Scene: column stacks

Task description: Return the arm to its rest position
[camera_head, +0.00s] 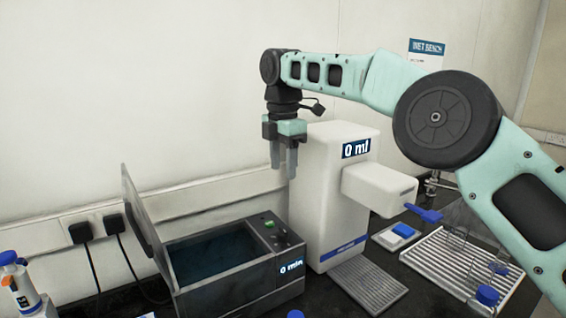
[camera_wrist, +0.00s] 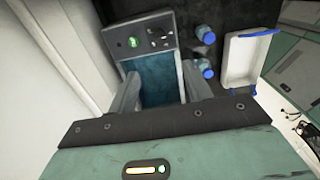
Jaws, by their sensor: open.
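My gripper (camera_head: 284,160) hangs pointing down in the head view, above the back right part of the water bath and just left of the white dispenser (camera_head: 322,200). Its two fingers are apart with nothing between them. In the wrist view my gripper (camera_wrist: 158,92) is open over the bath's dark blue basin (camera_wrist: 150,75). My arm reaches in from the right edge of the head view, passing in front of the dispenser's upper right side.
The water bath (camera_head: 240,288) has its lid (camera_head: 140,215) raised and reads "0 min". The dispenser reads "0 ml". A ribbed white rack (camera_head: 450,262) and blue-capped bottle (camera_head: 487,296) stand at right. A white tray (camera_wrist: 250,60) shows in the wrist view.

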